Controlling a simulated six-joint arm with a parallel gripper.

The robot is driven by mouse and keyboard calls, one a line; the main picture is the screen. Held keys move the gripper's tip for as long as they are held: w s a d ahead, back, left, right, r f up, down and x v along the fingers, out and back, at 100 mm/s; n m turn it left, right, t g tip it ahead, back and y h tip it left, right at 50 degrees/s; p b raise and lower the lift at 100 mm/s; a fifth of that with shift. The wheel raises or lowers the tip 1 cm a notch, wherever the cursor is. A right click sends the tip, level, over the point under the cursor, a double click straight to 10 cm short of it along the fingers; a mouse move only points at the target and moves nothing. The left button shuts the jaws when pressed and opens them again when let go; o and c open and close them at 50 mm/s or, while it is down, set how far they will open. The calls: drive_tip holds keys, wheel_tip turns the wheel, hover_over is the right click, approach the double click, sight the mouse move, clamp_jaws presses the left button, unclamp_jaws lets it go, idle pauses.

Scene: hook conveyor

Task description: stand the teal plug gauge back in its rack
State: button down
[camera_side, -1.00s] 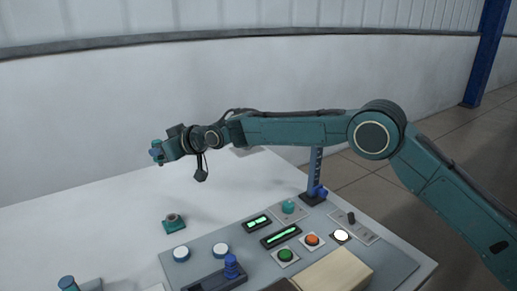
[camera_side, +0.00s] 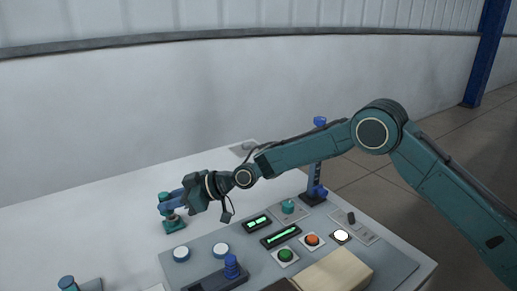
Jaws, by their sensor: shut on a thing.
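My gripper (camera_side: 172,204) is shut on the teal plug gauge (camera_side: 164,197) at the left of the side view. Only the gauge's upper end shows clearly; the fingers cover its middle. The small dark-teal rack (camera_side: 174,226) with a round socket stands on the white table directly below the fingers. The gauge looks about upright over the rack. I cannot tell whether its lower end is inside the socket or just above it.
Another teal-topped piece (camera_side: 67,283) is at the lower left. The white table (camera_side: 110,215) left of the rack is clear.

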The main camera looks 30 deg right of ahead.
drive_tip(key=s+f+n+g+y, duration=0.1)
drive_tip(key=s+n+g, duration=0.1)
drive_tip(key=s, duration=0.6)
drive_tip(key=s+f+n+g+y, duration=0.1)
drive_tip(key=s+f+n+g, duration=0.1)
drive_tip(key=s, duration=0.6)
drive_tip(key=shift+s+f+n+g, duration=0.2)
drive_tip(key=shift+f+n+g, duration=0.1)
drive_tip(key=shift+n+g, duration=0.65)
drive_tip(key=shift+a+f, duration=0.1)
drive_tip(key=shift+f, duration=0.05)
drive_tip(key=shift+f, duration=1.85)
drive_tip(key=shift+f, duration=0.8)
idle(0.9)
drive_tip(key=c, duration=0.7)
unclamp_jaws()
